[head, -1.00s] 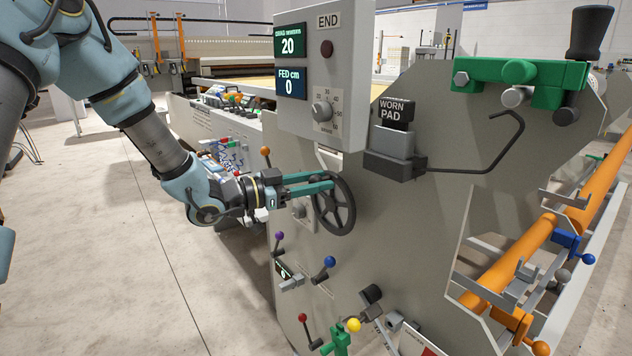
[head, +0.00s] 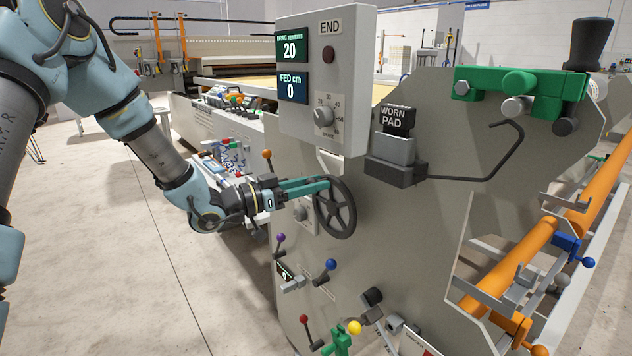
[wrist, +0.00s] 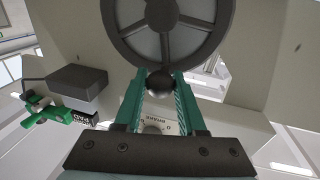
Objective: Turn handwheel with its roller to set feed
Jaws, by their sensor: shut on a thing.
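The handwheel (head: 335,207) is a dark spoked wheel on the side of the grey end plate. It also fills the top of the wrist view (wrist: 166,58). My gripper (head: 326,184) reaches it from the left, its green fingers at the upper rim. In the wrist view my gripper (wrist: 160,88) is shut on a dark round knob (wrist: 160,84) at the wheel's rim. The box above has a green display (head: 291,48) reading 20 and a blue FED cm display (head: 292,88) reading 0.
A grey block marked WORN PAD (head: 396,120) with a bent dark rod juts out at the right of the wheel. Coloured ball levers, such as the blue one (head: 330,265) and purple one (head: 280,238), stand below. Orange rollers (head: 520,262) lie at right. Floor at left is clear.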

